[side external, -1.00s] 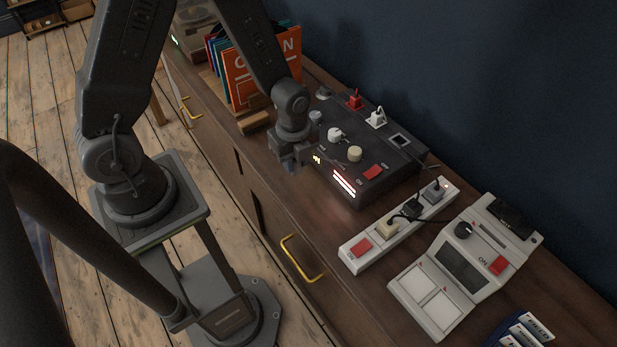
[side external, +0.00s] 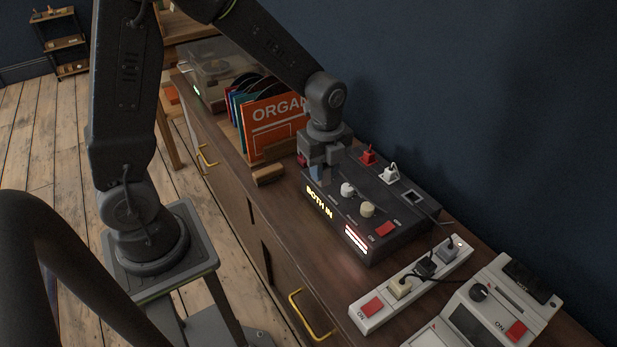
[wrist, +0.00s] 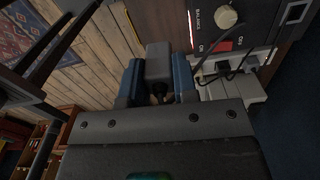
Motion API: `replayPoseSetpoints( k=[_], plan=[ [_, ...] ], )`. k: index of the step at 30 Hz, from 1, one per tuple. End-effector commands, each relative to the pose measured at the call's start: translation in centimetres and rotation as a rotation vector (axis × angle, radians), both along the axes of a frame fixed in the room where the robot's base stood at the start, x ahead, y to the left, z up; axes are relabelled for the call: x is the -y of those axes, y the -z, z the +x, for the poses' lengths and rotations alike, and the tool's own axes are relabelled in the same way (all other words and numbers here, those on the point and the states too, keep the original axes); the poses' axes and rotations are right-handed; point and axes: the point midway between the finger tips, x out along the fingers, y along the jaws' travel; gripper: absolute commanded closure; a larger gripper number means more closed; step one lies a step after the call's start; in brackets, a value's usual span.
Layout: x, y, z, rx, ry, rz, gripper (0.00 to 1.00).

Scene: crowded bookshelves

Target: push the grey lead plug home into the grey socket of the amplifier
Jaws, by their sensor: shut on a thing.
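My gripper (side external: 318,172) is over the far-left part of the dark amplifier (side external: 385,240), with its blue fingertips pointing down. In the wrist view the blue fingers (wrist: 157,78) are shut on a grey block, the grey lead plug (wrist: 157,60), with a dark lead at its near end. The amplifier's lit display (side external: 320,203) reads "BOTH IN". A red plug (side external: 368,155) and a white plug (side external: 390,174) stand at its back. I cannot make out the grey socket; my gripper blocks part of the amplifier top. Whether the held plug touches the amplifier is unclear.
White and cream knobs (side external: 367,209) and a red switch (side external: 385,229) are on the amplifier top. Records (side external: 272,118) stand close on the left, with a wooden block (side external: 268,174). A power strip (side external: 372,310) and a white device (side external: 500,300) are on the right.

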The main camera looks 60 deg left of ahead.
Motion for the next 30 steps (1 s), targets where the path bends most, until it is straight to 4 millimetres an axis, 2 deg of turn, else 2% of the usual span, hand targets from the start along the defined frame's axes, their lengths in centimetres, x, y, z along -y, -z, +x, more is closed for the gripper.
replayPoseSetpoints(
  k=[5, 15, 21, 25, 30],
  plan=[
    [0.4, -0.3, 3.7, 0.001, -0.006, 0.000, 0.97],
    [2.3, -0.6, 13.7, 0.000, -0.032, 0.000, 0.97],
    [3.8, -0.3, 18.8, -0.001, -0.049, 0.001, 0.97],
    [4.9, 0.1, 21.3, -0.001, -0.061, 0.001, 0.97],
    [6.0, 0.5, 23.5, -0.001, -0.071, 0.001, 0.97]
  ],
)
